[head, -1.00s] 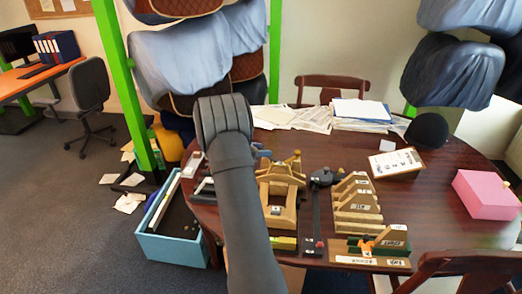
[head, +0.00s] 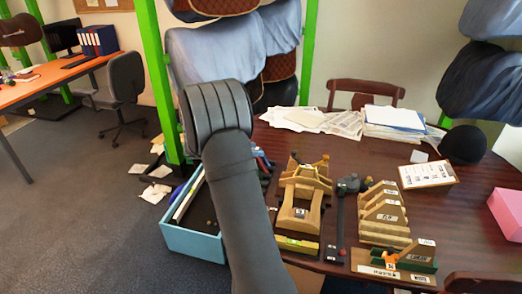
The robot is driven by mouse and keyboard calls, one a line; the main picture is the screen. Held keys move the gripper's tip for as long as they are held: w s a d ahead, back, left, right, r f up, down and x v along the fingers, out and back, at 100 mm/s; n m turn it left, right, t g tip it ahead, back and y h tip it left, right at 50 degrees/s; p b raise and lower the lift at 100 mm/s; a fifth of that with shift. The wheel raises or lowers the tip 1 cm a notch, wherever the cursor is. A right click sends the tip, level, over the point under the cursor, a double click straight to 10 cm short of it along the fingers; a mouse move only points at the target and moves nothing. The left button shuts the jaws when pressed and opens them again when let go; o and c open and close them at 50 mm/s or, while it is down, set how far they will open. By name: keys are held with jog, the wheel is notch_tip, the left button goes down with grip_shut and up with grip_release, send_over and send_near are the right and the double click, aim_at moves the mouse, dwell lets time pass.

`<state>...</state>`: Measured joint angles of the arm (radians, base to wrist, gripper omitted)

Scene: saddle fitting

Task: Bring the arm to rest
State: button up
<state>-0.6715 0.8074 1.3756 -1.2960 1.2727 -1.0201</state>
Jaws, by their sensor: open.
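My dark grey arm (head: 245,205) rises from the bottom edge of the head view to a thick ribbed joint (head: 217,115) left of the middle. Beyond this joint the arm is hidden, and my gripper does not show. The arm covers part of the table's left side and part of the blue box. I cannot tell whether the gripper holds anything.
The dark wooden table (head: 350,156) carries a wooden saddle stand (head: 300,200), a black bar gauge (head: 340,220), stepped wooden blocks (head: 384,215), papers (head: 393,117) and a clipboard (head: 428,174). A blue box (head: 192,242) stands on the floor. Green posts (head: 156,80) rise behind.

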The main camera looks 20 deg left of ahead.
aim_at(293, 151)
dwell(0.4)
jog(key=x, duration=1.7)
jog(key=shift+w+f, duration=0.1)
jog(key=shift+f, duration=0.05)
